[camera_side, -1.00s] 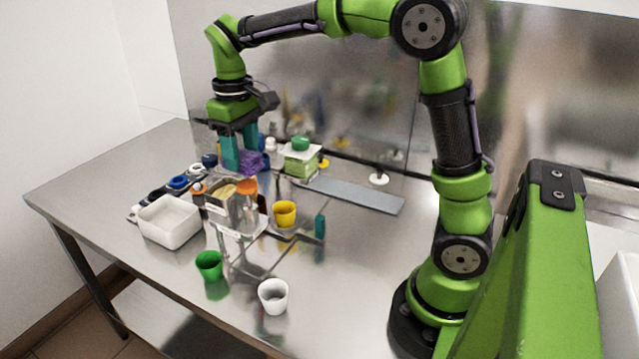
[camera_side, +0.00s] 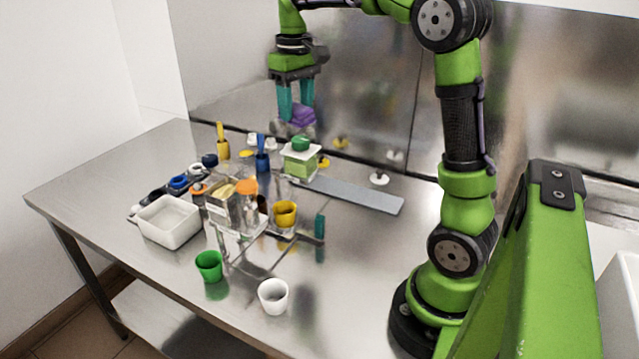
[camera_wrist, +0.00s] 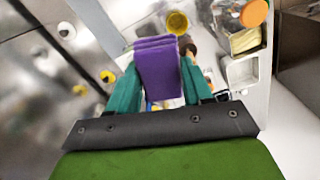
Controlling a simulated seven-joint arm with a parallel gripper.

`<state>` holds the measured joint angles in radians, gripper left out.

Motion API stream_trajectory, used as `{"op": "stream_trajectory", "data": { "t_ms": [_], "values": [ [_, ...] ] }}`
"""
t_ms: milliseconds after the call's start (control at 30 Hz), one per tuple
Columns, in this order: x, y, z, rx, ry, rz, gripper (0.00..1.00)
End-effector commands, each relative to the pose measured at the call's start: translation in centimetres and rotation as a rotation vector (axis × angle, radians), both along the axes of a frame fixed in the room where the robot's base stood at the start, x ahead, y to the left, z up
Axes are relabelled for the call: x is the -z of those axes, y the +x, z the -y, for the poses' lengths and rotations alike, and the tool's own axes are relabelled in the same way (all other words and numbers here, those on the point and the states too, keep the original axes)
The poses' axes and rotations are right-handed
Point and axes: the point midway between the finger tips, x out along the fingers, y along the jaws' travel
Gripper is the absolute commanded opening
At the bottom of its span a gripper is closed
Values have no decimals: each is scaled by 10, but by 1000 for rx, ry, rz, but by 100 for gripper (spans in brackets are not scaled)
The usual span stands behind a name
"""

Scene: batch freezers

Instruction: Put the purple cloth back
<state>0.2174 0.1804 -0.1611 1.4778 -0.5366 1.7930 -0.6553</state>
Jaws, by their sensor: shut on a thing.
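The purple cloth (camera_side: 301,115) is a small folded bundle held in the air at the back of the table, in front of the steel back wall. My gripper (camera_side: 296,112) has teal fingers shut on the cloth, pointing down. In the wrist view the folded purple cloth (camera_wrist: 157,70) fills the space between the two teal fingers (camera_wrist: 155,88), with its layered edge showing. It hangs clear above a green-topped container (camera_side: 300,158) and the things around it. I cannot tell from these views which spot the cloth came from.
A white tub (camera_side: 168,222), a clear bin with orange lid (camera_side: 246,187), a yellow cup (camera_side: 285,213), a green cup (camera_side: 209,265) and a white cup (camera_side: 273,296) stand on the steel table. A grey flat strip (camera_side: 352,194) lies at the back right.

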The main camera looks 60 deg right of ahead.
Motion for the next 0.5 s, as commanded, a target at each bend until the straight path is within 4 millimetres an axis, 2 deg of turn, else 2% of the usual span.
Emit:
{"op": "stream_trajectory", "data": {
  "t_ms": [33,100,200,333,500],
  "values": [
    [-1,-14,26,61,-2,2,17],
    [-1,-34,58,138,-1,1,17],
    [-1,-66,95,237,0,2,17],
    [0,-102,129,338,2,2,17],
    [0,-138,155,431,4,3,17]
  ]
}}
